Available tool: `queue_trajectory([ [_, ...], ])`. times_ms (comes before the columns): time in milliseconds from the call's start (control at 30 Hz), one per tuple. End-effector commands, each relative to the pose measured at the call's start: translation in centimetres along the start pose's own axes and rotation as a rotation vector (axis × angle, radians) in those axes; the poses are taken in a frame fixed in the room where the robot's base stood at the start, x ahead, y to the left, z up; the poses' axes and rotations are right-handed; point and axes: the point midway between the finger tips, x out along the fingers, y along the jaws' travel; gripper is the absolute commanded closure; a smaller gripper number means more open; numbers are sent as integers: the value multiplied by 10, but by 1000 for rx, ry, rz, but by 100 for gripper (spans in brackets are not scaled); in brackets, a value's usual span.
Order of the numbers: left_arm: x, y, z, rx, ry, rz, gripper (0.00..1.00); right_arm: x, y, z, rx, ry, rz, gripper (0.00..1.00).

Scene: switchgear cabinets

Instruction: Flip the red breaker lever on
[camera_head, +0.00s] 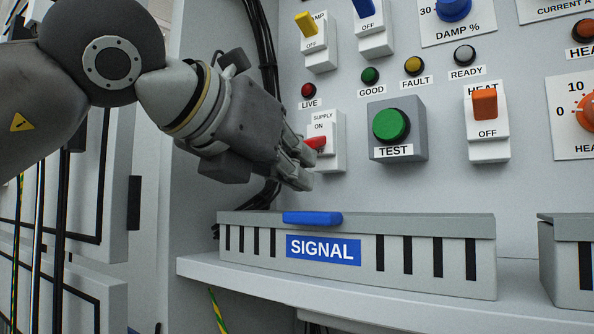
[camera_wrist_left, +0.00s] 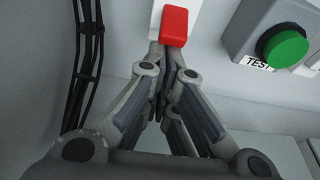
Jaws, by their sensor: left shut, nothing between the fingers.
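The red breaker lever (camera_head: 316,142) sits on a white switch housing (camera_head: 329,158) marked SUPPLY and ON. In the head view its left part is close to my left gripper's fingers. My left gripper (camera_head: 303,172) is shut and empty, with its fingertips at the lower left of the housing. In the left wrist view the red lever (camera_wrist_left: 174,26) is straight ahead, just above the closed fingertips (camera_wrist_left: 166,50). I cannot tell whether the fingers touch the lever. My right gripper is out of view.
A grey box with a green TEST button (camera_head: 391,125) stands right of the switch. An orange HEAT lever (camera_head: 485,104) is further right. Below, a SIGNAL box (camera_head: 436,225) with a blue handle (camera_head: 312,218) rests on a ledge. Black cables (camera_head: 267,60) run behind my left gripper.

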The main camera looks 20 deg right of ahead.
Motion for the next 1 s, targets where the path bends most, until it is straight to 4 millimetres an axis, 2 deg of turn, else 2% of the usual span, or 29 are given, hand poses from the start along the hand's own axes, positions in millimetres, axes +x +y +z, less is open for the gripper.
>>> queue_trajectory([
  [400, -14, 0, 18, 1, -6, 0, 100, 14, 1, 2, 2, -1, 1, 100],
  [1000, -23, 0, 46, 1, -3, 0, 100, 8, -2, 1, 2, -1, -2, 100],
])
